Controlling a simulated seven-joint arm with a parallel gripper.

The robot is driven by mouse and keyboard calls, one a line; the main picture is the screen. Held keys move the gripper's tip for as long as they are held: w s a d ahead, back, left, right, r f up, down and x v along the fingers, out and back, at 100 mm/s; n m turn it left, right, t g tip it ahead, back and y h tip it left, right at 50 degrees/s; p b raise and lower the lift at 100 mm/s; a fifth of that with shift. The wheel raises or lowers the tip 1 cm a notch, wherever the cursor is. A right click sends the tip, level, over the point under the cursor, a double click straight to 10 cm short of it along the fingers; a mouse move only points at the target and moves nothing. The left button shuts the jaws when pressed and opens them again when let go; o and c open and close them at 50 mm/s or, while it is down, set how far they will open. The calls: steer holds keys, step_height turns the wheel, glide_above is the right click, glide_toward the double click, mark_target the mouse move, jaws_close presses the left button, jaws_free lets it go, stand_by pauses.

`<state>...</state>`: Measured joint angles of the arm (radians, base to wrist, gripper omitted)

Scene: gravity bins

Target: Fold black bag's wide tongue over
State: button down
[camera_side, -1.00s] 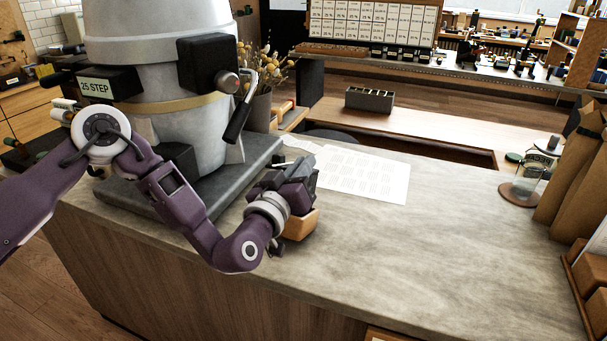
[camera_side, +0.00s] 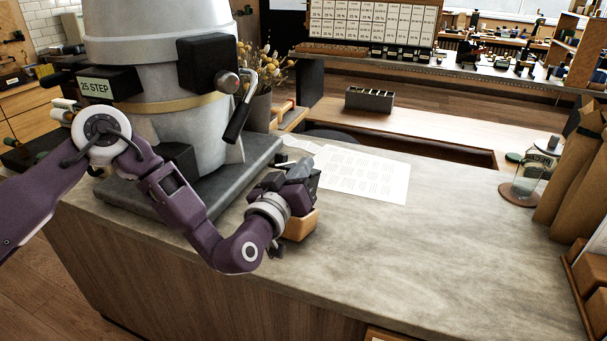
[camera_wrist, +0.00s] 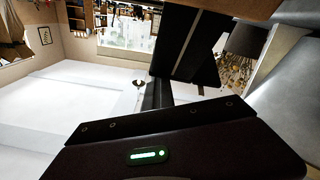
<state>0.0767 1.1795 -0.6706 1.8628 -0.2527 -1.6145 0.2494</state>
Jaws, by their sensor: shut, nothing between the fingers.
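My gripper (camera_side: 299,172) is shut and empty, low over the counter beside the grinder's base. Its dark finger also shows in the wrist view (camera_wrist: 158,95). A black flat panel with a pale strip (camera_wrist: 185,48) stands just past the finger in the wrist view; it looks like the black bag, but I cannot tell which part is its wide tongue. In the side view my gripper and wrist hide most of the bag. I cannot tell whether the finger touches it. A tan wooden block or tray (camera_side: 301,226) sits under my gripper.
A large grey grinder (camera_side: 170,130) stands close at the left on a dark base. A printed sheet (camera_side: 365,175) lies behind my gripper. A glass jar (camera_side: 527,180) and brown paper bags (camera_side: 570,185) stand at the right. The middle of the counter (camera_side: 430,250) is clear.

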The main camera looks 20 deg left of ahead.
steer(key=shift+s+f+g, duration=0.1)
steer(key=shift+f+g, duration=0.3)
steer(key=shift+f, duration=0.8)
steer(key=c, duration=1.7)
jaws_free()
steer(key=shift+o, duration=0.7)
steer(key=shift+r, duration=0.75)
steer(key=shift+s, duration=1.75)
steer(key=shift+t, duration=0.3)
steer(key=s, duration=0.4)
steer(key=shift+s+a+r, duration=0.1)
steer(key=shift+s+r, duration=0.05)
steer(key=shift+r, duration=0.2)
